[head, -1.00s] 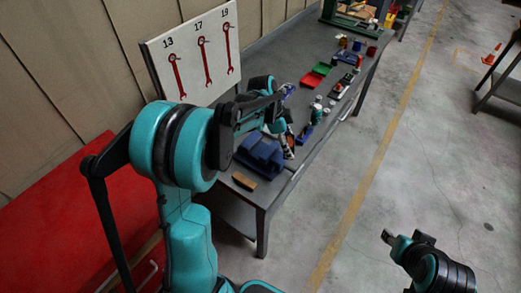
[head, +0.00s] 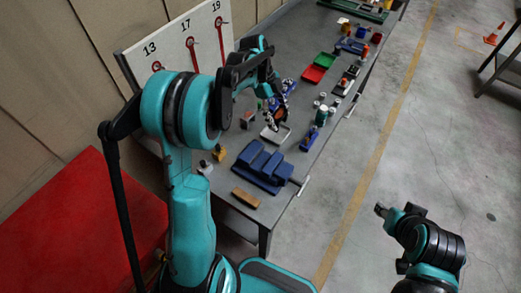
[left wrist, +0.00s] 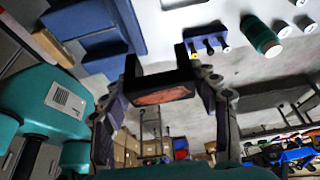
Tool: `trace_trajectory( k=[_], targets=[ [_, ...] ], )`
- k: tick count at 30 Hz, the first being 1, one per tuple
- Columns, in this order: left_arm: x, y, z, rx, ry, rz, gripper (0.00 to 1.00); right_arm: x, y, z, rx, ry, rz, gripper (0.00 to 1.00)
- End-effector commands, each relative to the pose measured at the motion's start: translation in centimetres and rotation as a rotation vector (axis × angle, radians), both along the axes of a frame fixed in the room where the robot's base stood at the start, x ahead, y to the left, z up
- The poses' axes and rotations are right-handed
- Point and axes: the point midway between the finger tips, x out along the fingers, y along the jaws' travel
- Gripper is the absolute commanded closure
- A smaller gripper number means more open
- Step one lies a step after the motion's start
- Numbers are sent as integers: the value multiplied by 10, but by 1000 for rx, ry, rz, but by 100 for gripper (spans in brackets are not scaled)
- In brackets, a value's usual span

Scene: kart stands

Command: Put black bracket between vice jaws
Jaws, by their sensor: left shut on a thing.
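The blue vice (head: 263,163) stands near the front end of the grey bench, with its jaws uncovered in the head view. Part of it shows at the upper left of the left wrist view (left wrist: 88,42). My left gripper (head: 273,117) is above the bench, beyond the vice and apart from it. In the left wrist view it is shut on the black bracket (left wrist: 160,75), which lies across both fingers and shows a brown-orange inner face. The bracket is small and partly hidden in the head view. My right gripper (head: 382,210) is over the floor at lower right, away from the bench; its fingers are too small to judge.
A white tray (head: 276,134) lies just behind the vice. A brown block (head: 246,197) is at the bench's front edge. A blue holder (head: 309,138), a red bin (head: 313,73) and a green bin (head: 325,60) stand farther along. A wrench board (head: 180,45) stands at left.

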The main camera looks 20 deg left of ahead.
Motion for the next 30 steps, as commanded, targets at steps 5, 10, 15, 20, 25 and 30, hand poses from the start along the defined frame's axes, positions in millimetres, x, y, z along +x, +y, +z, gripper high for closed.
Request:
trace_trajectory(
  k=[5, 10, 15, 20, 25, 30],
  targets=[
    [-43, 6, -27, -1, 0, 2, 86, 0, 0, -10, 0, 0, 0, 60],
    [-78, 10, -48, 0, 0, 2, 86, 0, 0, -16, 0, 0, 0, 60],
    [-97, 13, -58, 0, 0, 0, 86, 0, 0, -18, 0, 0, 0, 60],
    [-99, 13, -67, 0, 0, 0, 86, 0, 0, -21, 0, 0, 0, 60],
    [-99, 13, -93, 0, 0, 0, 86, 0, 0, -29, 0, 0, 0, 60],
    [-99, 13, -99, 0, 0, 0, 86, 0, 0, -30, 0, 0, 0, 60]
  ],
)
